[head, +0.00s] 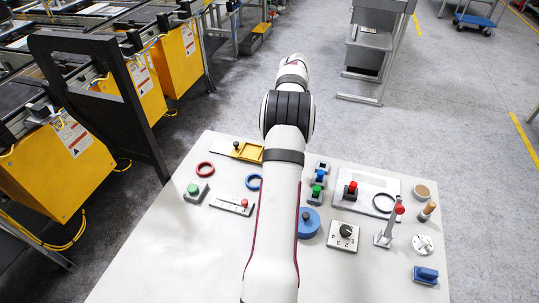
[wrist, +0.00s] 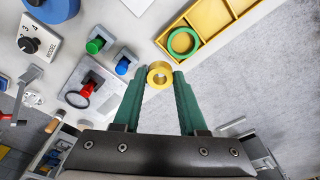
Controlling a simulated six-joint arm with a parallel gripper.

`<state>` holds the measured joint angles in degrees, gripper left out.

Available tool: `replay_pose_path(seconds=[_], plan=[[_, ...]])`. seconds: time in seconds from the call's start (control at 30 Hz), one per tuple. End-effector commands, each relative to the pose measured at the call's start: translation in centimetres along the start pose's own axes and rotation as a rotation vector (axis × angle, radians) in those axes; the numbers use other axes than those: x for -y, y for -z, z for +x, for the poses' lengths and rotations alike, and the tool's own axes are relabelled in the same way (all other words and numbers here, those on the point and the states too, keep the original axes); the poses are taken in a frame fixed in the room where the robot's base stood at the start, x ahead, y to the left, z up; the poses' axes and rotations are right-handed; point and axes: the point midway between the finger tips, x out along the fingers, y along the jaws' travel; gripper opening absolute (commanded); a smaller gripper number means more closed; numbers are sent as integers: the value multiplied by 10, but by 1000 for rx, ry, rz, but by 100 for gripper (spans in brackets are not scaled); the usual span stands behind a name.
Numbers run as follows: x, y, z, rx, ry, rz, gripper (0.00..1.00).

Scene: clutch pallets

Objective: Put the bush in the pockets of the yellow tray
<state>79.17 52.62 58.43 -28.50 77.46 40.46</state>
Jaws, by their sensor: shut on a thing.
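The bush, a short brass-coloured ring (wrist: 160,75), is between the green fingertips of my gripper (wrist: 159,80) in the wrist view. My gripper is shut on it. The yellow tray (wrist: 204,12) lies just beyond and to the right of the fingertips, with several walled pockets; a green ring (wrist: 183,42) lies in its near pocket. In the head view the tray (head: 240,157) shows partly at the far edge of the table, left of my arm. My arm hides the gripper and the bush there.
A red push button (wrist: 84,90), a green button (wrist: 95,46) and a blue button (wrist: 123,66) stand left of the gripper. In the head view, a red ring (head: 205,170) and a blue ring (head: 254,182) lie on the table (head: 160,260). Its front left is clear.

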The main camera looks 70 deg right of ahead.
Motion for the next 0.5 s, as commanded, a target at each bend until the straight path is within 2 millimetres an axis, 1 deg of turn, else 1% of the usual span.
replay_pose_path(seconds=[0.03, 0.2, 0.27, 0.3, 0.4, 0.5], plan=[[11, -11, 8, 2, -2, -4, 0], [56, -46, 38, 1, -1, -5, 0], [68, -56, 46, 1, 0, -4, 0], [73, -59, 48, 1, 0, -4, 0], [80, -65, 53, 1, 0, -2, 0], [82, -68, 60, 1, -1, -3, 0]])
